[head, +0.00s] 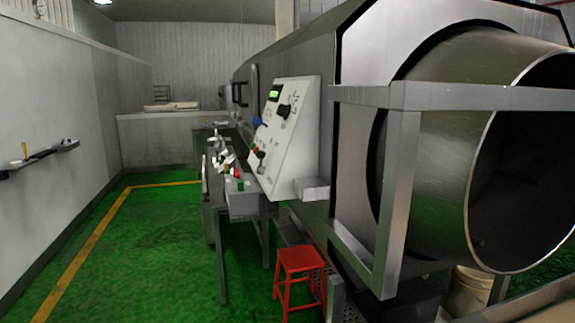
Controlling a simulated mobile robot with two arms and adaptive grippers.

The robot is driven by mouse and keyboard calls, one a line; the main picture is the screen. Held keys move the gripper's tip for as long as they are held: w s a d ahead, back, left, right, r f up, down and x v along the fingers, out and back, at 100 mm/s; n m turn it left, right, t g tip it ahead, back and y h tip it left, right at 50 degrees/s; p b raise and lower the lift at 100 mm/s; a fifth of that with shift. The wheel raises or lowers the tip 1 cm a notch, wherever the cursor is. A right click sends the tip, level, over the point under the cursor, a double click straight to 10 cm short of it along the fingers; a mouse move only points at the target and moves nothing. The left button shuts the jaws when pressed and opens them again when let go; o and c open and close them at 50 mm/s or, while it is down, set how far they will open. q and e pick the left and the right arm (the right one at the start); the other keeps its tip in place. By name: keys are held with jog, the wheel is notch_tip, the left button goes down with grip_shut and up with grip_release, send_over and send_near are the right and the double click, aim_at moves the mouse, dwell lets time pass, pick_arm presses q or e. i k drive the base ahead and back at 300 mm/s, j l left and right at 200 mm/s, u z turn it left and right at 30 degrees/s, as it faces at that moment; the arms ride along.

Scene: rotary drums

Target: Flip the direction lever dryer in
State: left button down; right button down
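A white slanted control panel (295,143) stands on the side of the large steel rotary drum machine (430,150), right of the picture's middle. It carries a green display (274,92), a black rotary knob or lever (284,111) and small red and dark controls (261,155) lower down. I cannot tell which control is the direction lever, nor how it is set. Labels are too small to read. Neither of my grippers is in view.
A grey box with coloured buttons (240,184) and a cluttered narrow bench stand left of the panel. A red stool (300,262) is below it. A wall shelf (45,157) holds small tools. The green floor (150,250) between wall and machine is clear.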

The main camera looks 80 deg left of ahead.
aim_at(260, 170)
jog(key=u, duration=2.85)
